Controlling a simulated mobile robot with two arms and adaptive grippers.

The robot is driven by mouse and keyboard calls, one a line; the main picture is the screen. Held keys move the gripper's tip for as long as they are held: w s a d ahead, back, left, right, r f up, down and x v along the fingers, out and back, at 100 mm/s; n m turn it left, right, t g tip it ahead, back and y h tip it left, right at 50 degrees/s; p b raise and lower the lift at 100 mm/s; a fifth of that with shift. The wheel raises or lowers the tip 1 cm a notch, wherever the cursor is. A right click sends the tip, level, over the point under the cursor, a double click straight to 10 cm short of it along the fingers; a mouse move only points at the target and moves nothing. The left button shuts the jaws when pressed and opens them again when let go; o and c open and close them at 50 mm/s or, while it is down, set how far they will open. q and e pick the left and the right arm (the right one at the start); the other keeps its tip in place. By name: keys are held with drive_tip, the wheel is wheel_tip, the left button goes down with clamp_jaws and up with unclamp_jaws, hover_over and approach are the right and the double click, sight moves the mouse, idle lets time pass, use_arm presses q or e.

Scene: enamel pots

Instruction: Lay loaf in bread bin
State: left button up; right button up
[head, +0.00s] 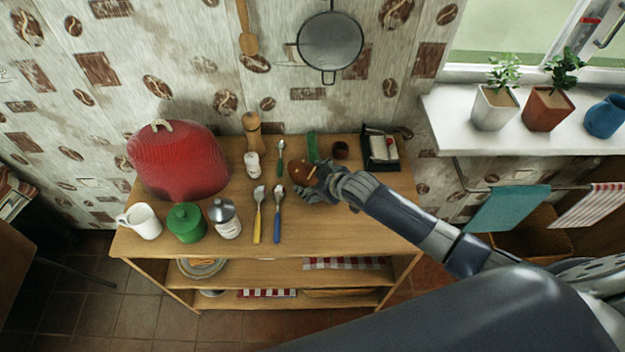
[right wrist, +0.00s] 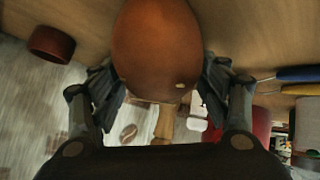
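The loaf (head: 301,172) is a small rounded brown thing near the middle of the wooden top; it fills the upper middle of the right wrist view (right wrist: 156,45). My right gripper (head: 318,180) has its fingers on either side of the loaf. In the right wrist view the fingers (right wrist: 160,80) lie against both its sides, and the fingertips are partly hidden. Whether the loaf is clear of the top I cannot tell. A large red ribbed domed thing (head: 178,160) with a pale handle stands at the left; whether it is the bread bin I cannot tell. My left gripper is out of view.
A white mug (head: 142,222), green lidded pot (head: 187,223) and lidded jar (head: 224,218) line the front left. Spoons with yellow (head: 257,231) and blue (head: 277,230) handles lie mid-top. A pepper mill (head: 252,131) and dark box (head: 380,151) stand behind. The front right is clear.

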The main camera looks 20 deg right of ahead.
drive_tip(key=c, duration=0.7)
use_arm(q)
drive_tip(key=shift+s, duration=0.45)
use_arm(e)
drive_tip(key=shift+c, duration=0.2)
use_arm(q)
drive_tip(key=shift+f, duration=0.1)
use_arm(e)
drive_tip(key=shift+r, duration=0.15)
